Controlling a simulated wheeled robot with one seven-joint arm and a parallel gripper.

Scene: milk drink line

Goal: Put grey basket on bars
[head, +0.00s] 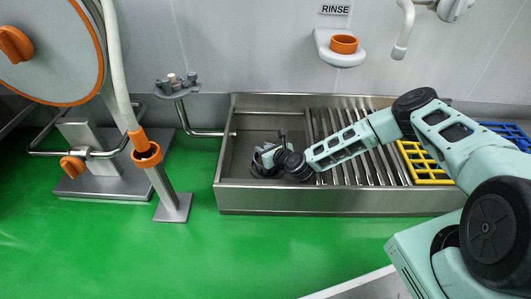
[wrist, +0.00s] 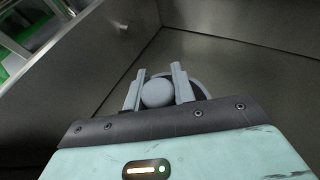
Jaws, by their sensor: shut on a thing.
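My gripper (head: 266,157) is low in the left, open part of the steel sink (head: 232,172). In the wrist view, my gripper (wrist: 160,70) has its two grey fingers closed on either side of a rounded grey piece (wrist: 157,93), which I take to be part of the grey basket. A darker round rim shows behind the fingers. Most of the basket is hidden by the gripper, and I cannot tell whether it touches the sink floor. The bars (head: 385,165) are parallel steel rods across the sink, right of the gripper. My forearm passes over them.
A yellow grid (head: 425,168) and a blue grid (head: 508,131) lie at the right. A grey holder on a bent pipe (head: 205,133) stands left of the sink. An orange-ringed stand (head: 172,205) is farther left. A rinse cup (head: 343,50) hangs on the wall. The green counter in front is clear.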

